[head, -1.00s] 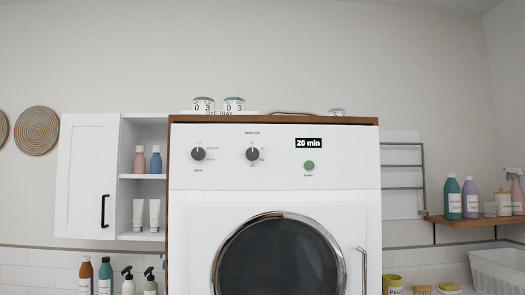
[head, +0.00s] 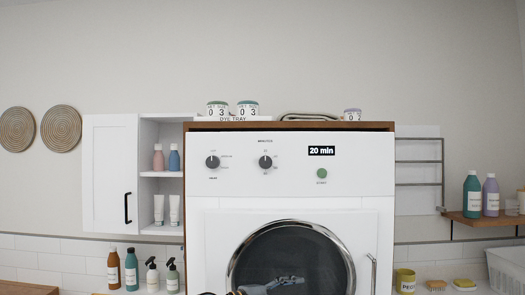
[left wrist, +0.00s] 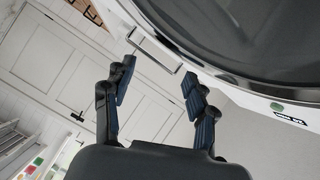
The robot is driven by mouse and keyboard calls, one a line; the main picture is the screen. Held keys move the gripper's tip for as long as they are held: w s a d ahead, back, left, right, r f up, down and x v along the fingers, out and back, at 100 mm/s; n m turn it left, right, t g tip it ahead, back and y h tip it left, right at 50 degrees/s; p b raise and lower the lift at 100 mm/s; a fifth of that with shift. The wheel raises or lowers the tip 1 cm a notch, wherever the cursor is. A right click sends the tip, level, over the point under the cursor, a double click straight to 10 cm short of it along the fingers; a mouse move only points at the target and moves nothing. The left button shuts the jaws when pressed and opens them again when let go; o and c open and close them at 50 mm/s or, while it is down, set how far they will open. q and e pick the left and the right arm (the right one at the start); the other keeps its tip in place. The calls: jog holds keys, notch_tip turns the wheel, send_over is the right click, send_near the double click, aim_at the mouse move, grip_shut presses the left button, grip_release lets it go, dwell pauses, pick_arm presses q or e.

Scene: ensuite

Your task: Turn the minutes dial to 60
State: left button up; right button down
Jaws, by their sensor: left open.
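The minutes dial (head: 265,162) is a dark round knob on the white front panel of the dryer, under a small heading. The marks around it are too small to read. The display (head: 322,150) to its right reads 20 min. My left gripper (left wrist: 160,92) is open and empty in the left wrist view, its two dark fingers spread apart below the round door. Dark and grey-blue parts show at the bottom edge of the head view before the door glass; I cannot tell if they are my arm or a reflection. No gripper touches the dial. My right gripper is not identifiable.
A similar knob (head: 212,162) sits left of the minutes dial, and a green start button (head: 321,173) to its right. The door (head: 295,262) and its handle (head: 372,272) are below. Jars (head: 247,108) stand on top. The space before the panel looks clear.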

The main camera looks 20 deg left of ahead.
pick_arm(q)
jog(key=s+a+r+t+y+p, duration=0.1)
jog(key=a+r+y, duration=0.1)
jog(key=r, duration=0.7)
jog(key=s+a+r+t+y+p, duration=0.1)
jog(key=a+r+t+y, duration=0.15)
jog(key=r, duration=0.65)
jog(key=n+t+y+p, duration=0.2)
jog(key=n+t+y, duration=0.15)
jog(key=y, duration=0.25)
send_near(264, 163)
jog(key=shift+g+h, duration=0.25)
jog(key=shift+g, duration=0.15)
jog(key=w+p, duration=0.4)
jog(key=w, duration=0.1)
jog(key=w+r+p, duration=0.1)
jog(key=w+p, duration=0.1)
jog(key=shift+w+d+p, duration=0.15)
jog(key=shift+d+p, duration=0.05)
jog(key=shift+p, duration=0.2)
jog(key=shift+w+f, duration=0.1)
jog(key=shift+w, duration=0.5)
pick_arm(e)
notch_tip(264, 163, up, 12)
jog(key=shift+s+a+r, duration=0.1)
pick_arm(q)
jog(key=c, duration=1.2)
